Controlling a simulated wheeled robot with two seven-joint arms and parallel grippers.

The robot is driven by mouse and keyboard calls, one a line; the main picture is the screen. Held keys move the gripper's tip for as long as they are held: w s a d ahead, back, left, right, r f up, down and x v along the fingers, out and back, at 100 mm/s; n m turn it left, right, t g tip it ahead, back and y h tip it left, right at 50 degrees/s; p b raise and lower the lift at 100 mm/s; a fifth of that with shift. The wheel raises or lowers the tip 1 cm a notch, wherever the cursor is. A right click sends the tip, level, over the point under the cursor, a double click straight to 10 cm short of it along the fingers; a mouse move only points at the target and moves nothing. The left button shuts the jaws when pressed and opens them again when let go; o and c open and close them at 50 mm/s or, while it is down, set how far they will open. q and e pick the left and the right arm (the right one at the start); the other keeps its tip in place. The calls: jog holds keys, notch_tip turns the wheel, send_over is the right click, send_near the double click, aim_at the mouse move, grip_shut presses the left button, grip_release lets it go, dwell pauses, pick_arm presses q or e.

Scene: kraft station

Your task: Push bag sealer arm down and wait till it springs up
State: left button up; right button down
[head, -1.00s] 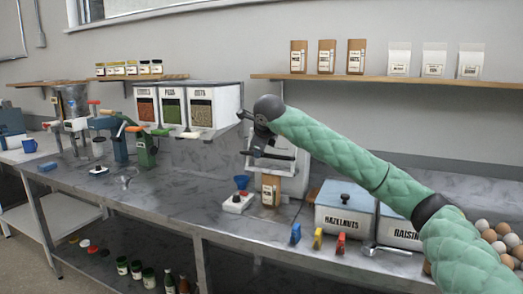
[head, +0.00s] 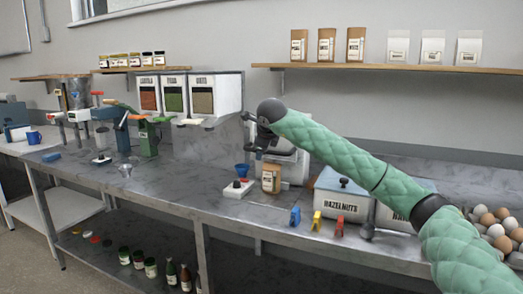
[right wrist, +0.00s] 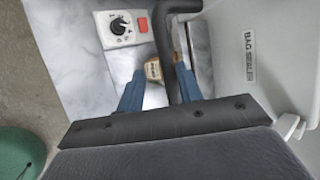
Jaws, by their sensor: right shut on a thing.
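The bag sealer (head: 297,168) is a pale grey machine standing against the back of the counter, partly hidden behind my right arm. Its label and grey body (right wrist: 248,80) show at the right of the right wrist view. Its dark bar-like arm (right wrist: 167,40) runs down to between my right gripper's blue fingers (right wrist: 160,75), which are shut on it. In the head view my right gripper (head: 254,150) is at the sealer's front left, above a brown paper bag (head: 271,180). The bag's top (right wrist: 153,70) also shows between the fingers. My left gripper is not in view.
A white control box (head: 238,188) with a dial and a red button stands left of the bag. Red, yellow and blue clips (head: 317,220) and the hazelnuts bin (head: 342,200) are to the right.

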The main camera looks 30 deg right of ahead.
jog(key=shift+s+a+f, duration=0.1)
jog(key=shift+a+f, duration=0.1)
jog(key=shift+f, duration=0.35)
jog(key=shift+a+f, duration=0.15)
jog(key=shift+f, duration=0.35)
jog(key=c, duration=1.4)
grip_release()
jog(key=shift+o, duration=0.2)
jog(key=shift+d+r, duration=0.15)
jog(key=d+v, duration=0.1)
jog(key=v, duration=0.6)
jog(key=shift+a+r, duration=0.45)
jog(key=shift+r, duration=0.05)
